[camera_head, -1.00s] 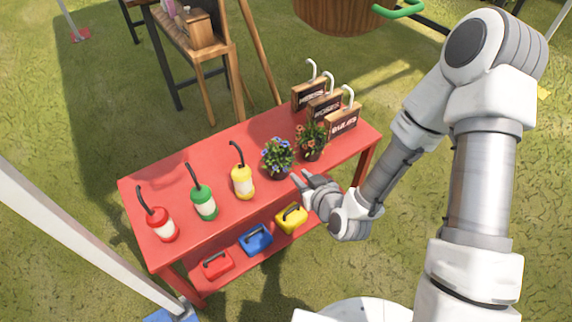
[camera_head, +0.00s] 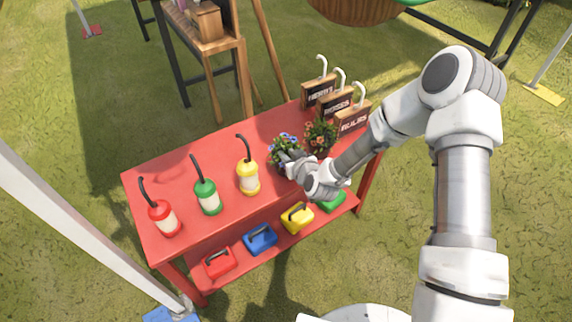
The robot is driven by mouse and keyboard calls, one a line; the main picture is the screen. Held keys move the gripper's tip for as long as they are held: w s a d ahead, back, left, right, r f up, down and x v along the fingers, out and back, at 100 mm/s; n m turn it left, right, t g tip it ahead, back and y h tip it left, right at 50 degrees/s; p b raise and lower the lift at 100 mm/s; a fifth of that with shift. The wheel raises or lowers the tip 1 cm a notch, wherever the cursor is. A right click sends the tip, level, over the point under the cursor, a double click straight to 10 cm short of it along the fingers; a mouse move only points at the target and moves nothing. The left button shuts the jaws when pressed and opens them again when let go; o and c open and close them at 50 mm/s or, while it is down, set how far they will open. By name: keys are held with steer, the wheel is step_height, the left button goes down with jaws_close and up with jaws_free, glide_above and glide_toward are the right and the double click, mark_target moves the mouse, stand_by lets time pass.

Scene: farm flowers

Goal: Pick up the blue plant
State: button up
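The blue-flowered plant (camera_head: 284,146) stands in a pot on the red table (camera_head: 200,152), right of the yellow bottle. My gripper (camera_head: 286,157) is at the plant's front right side and overlaps its lower leaves and pot in the picture. The fingertips are small and partly lost against the foliage, so I cannot tell whether they are open, or shut on the plant. Most of the pot is hidden behind the gripper.
An orange-flowered plant (camera_head: 320,134) stands close on the right, near my wrist. Yellow (camera_head: 248,177), green (camera_head: 208,198) and red (camera_head: 163,218) bottles stand to the left. Wooden signs (camera_head: 338,108) stand at the back right. Coloured boxes (camera_head: 260,239) sit on the lower shelf.

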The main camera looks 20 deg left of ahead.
steer(key=shift+x, duration=1)
jaws_close()
stand_by(0.7)
